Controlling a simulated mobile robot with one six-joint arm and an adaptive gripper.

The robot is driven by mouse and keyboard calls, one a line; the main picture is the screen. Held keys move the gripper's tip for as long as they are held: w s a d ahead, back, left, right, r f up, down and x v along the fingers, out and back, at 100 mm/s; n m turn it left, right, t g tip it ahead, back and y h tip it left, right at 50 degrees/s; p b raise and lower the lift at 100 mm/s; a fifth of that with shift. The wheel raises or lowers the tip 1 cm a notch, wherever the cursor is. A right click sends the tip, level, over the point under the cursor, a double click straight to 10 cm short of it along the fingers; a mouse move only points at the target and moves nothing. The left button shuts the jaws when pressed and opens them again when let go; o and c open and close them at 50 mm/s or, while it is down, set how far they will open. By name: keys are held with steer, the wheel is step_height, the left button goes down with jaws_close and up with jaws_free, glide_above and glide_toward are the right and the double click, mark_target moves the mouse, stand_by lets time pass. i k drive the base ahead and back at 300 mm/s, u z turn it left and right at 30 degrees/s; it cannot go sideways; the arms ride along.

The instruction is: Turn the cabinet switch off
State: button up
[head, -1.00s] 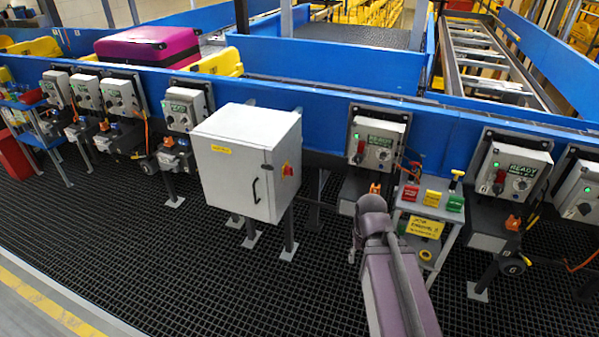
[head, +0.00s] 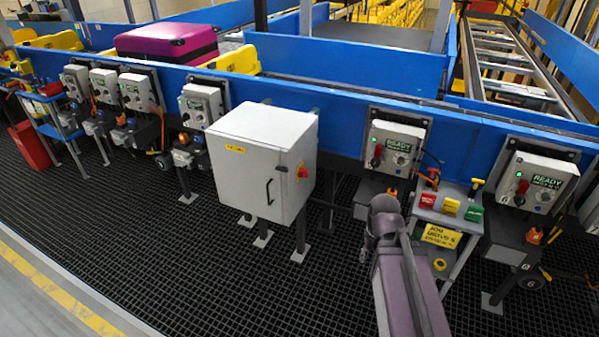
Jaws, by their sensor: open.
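The white cabinet (head: 240,165) stands on dark legs in front of the blue conveyor wall, its door shut. My gripper (head: 364,254) is mostly hidden by my purple arm; only a small grey part shows below and to the right of the switch. It is open, apart from the cabinet, and I see nothing held.
A control box (head: 394,147) with a red knob hangs on the wall to the right of the cabinet. A small stand (head: 456,226) with red, yellow and green blocks is right of my arm. The dark grid floor (head: 190,265) is clear in front.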

mark_target(303, 172)
steer(key=i, duration=0.9)
steer(key=z, duration=0.05)
